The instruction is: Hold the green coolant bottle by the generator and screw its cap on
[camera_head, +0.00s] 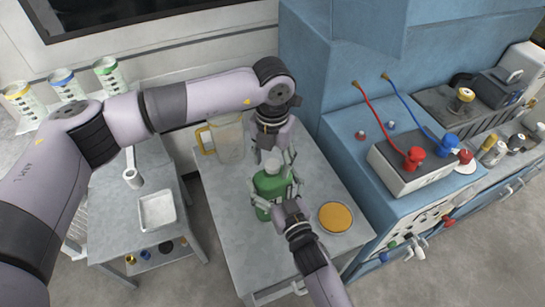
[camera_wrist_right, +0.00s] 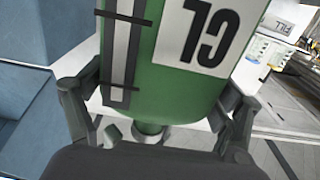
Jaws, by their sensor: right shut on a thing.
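The green coolant bottle (camera_head: 271,184) stands on the grey table beside the blue generator. My right gripper (camera_head: 275,193) is shut around its body from the front. The right wrist view shows the bottle's green side (camera_wrist_right: 165,75) between my right gripper's fingers (camera_wrist_right: 155,115), with a white label that appears upside down. My left gripper (camera_head: 272,158) is just above the bottle's top, pointing down. Its fingertips are small and overlap the bottle's top, so I cannot tell whether they hold the cap. The cap is not clearly visible.
A clear jug (camera_head: 226,137) stands behind the bottle at left. A round orange-topped item (camera_head: 335,217) lies at right on the table (camera_head: 238,235). The blue generator (camera_head: 345,140) rises to the right, with red and blue cables. A side table with a white tray (camera_head: 157,210) is at left.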

